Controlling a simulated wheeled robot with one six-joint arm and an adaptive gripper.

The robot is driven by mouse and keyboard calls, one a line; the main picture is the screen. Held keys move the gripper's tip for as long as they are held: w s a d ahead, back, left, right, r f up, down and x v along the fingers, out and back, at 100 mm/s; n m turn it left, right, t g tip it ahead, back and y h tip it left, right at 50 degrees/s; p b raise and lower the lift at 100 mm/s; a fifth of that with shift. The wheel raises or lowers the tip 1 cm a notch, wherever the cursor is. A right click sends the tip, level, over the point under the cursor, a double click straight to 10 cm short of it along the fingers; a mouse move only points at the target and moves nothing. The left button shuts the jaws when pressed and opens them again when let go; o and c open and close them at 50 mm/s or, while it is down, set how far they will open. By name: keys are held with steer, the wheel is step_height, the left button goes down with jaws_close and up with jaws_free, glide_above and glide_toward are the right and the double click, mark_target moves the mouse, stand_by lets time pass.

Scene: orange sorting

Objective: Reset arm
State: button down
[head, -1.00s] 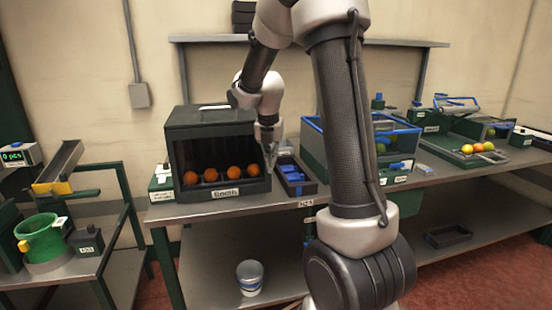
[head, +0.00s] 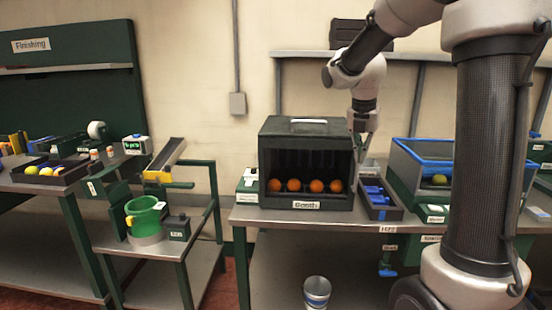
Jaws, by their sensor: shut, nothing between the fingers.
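My gripper (head: 361,146) hangs pointing down at the right side of the dark booth (head: 305,127), above a dark tray with blue pieces (head: 378,196). It looks shut and empty. My arm bends over from the right of the picture and hides part of the bench and shelf behind it. Inside the booth several oranges (head: 317,186) sit in a row behind its open front. The fingertips are small in this view, and I cannot tell how near they are to the booth wall.
A blue-rimmed clear bin (head: 428,151) stands right of the tray. Left of the bench is a cart with a green ring-shaped container (head: 145,213) and a yellow-ended chute (head: 165,160). A finishing bench (head: 30,190) stands far left.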

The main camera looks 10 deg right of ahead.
steer(key=s+a+m+t+y, duration=0.1)
steer(key=s+a+m, duration=0.2)
steer(key=s+m, duration=1)
steer(key=s+a+m+t+y, duration=0.1)
steer(key=s+a+m, duration=0.2)
steer(key=s+m, duration=1)
steer(key=shift+s+r+m, duration=0.15)
steer(key=shift+r+m, duration=0.2)
steer(key=shift+m, duration=0.35)
